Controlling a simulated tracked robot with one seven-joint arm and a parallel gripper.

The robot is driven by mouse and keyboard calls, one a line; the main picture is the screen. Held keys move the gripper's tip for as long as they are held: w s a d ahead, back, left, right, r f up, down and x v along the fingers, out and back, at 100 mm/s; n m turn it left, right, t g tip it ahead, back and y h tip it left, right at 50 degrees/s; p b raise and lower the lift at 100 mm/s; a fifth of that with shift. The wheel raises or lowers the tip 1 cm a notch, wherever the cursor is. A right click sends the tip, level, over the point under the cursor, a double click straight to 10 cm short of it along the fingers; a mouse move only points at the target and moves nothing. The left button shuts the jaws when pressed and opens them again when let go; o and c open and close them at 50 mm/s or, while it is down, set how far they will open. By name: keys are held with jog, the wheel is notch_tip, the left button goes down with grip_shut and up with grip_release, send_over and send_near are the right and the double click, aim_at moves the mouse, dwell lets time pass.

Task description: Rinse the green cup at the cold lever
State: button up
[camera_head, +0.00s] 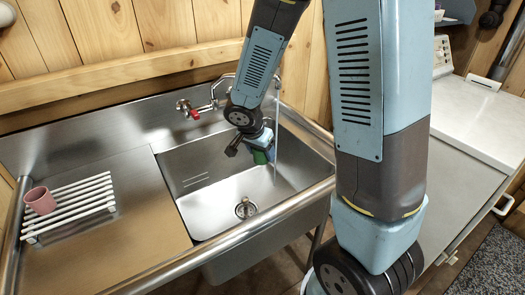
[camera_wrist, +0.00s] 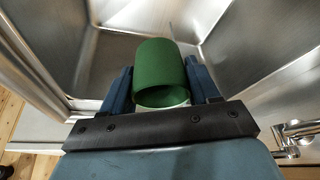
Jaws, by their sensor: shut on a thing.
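The green cup (camera_head: 261,156) is in my gripper (camera_head: 262,143), held inside the sink basin above its floor. In the wrist view the green cup (camera_wrist: 160,66) sits between the two blue fingers of my gripper (camera_wrist: 163,88), its open rim toward the wrist. A thin stream of water (camera_head: 276,140) falls from the spout (camera_head: 277,84) just right of the cup. I cannot tell whether it touches the cup. A red-marked lever (camera_head: 195,114) shows on the wall left of my arm. I cannot make out a cold lever; my arm covers part of the tap.
The steel basin (camera_head: 203,215) has a drain (camera_head: 246,208) in its floor. A pink cup (camera_head: 39,200) stands on a white slatted rack (camera_head: 75,208) on the left drainboard (camera_head: 125,235). A white-topped appliance (camera_head: 475,122) stands right of the sink.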

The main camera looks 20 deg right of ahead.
jog(key=w+d+f, duration=0.2)
jog(key=w+d, duration=0.5)
jog(key=w, duration=0.5)
jog(key=shift+f, duration=0.35)
dwell(0.5)
jog(key=shift+s+d, duration=0.15)
jog(key=shift+d, duration=0.05)
dwell(0.5)
jog(key=shift+s+d, duration=0.2)
jog(key=shift+d, duration=0.15)
jog(key=shift+w+a, duration=0.1)
jog(key=shift+a, duration=0.05)
jog(key=shift+w+a, duration=0.25)
jog(key=shift+a, duration=0.15)
jog(key=shift+s+d, duration=0.1)
jog(key=shift+d, duration=0.1)
dwell(0.3)
jog(key=shift+s+d, duration=0.25)
jog(key=shift+d, duration=0.1)
